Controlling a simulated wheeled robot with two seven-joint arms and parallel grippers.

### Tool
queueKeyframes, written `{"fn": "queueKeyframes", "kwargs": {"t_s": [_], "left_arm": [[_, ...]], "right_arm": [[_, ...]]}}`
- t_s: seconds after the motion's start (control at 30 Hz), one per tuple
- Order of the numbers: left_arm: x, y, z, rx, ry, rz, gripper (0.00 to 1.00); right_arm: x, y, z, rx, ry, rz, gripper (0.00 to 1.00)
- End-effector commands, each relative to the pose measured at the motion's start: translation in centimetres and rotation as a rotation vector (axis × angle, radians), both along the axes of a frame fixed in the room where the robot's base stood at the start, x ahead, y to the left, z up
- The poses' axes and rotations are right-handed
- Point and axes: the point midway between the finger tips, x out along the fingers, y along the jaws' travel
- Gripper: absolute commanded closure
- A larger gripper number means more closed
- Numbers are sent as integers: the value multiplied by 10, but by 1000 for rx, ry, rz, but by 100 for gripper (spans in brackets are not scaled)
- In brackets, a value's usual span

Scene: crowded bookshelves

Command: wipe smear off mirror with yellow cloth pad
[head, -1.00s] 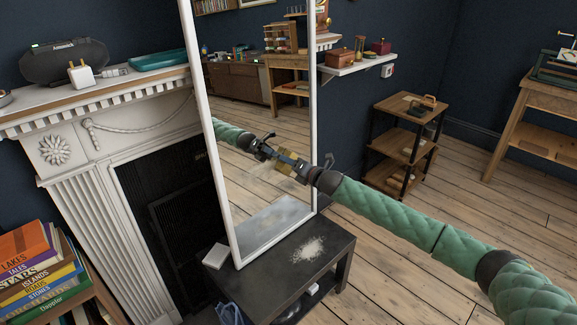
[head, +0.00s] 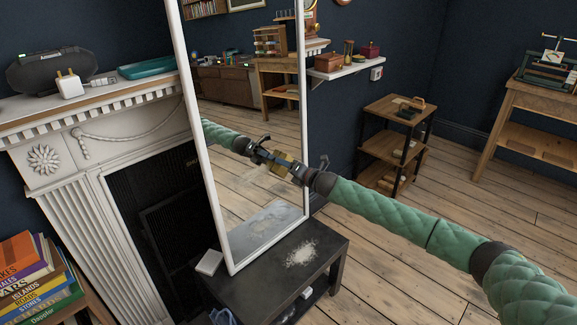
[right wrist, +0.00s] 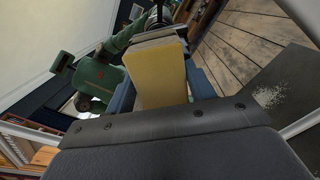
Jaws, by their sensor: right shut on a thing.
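The tall mirror (head: 233,110) has a white frame and stands on a low black table in the head view. A faint whitish smear (head: 258,178) shows on its glass, just below and left of the pad. My right gripper (head: 297,174) is shut on the yellow cloth pad (head: 284,165) and holds it at the glass beside the mirror's right edge. The arm's reflection meets it from the left; I cannot tell whether the pad touches. In the right wrist view the yellow pad (right wrist: 158,75) sits between the fingers. My left gripper is not in view.
The black table (head: 245,292) carries white powder (head: 300,252) and a small white block (head: 209,262). A white fireplace (head: 75,190) stands at left, with books (head: 38,280) in front. A wall shelf (head: 345,70) and a wooden shelf unit (head: 395,140) stand behind my arm.

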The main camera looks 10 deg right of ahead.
Motion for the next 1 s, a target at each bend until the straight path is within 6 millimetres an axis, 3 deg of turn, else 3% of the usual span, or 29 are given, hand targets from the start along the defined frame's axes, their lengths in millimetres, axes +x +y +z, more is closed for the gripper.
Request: {"fn": "queueKeyframes", "kwargs": {"t_s": [1.0], "left_arm": [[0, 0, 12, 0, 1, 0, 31]], "right_arm": [[-35, 49, 1, 1, -1, 3, 64]]}}
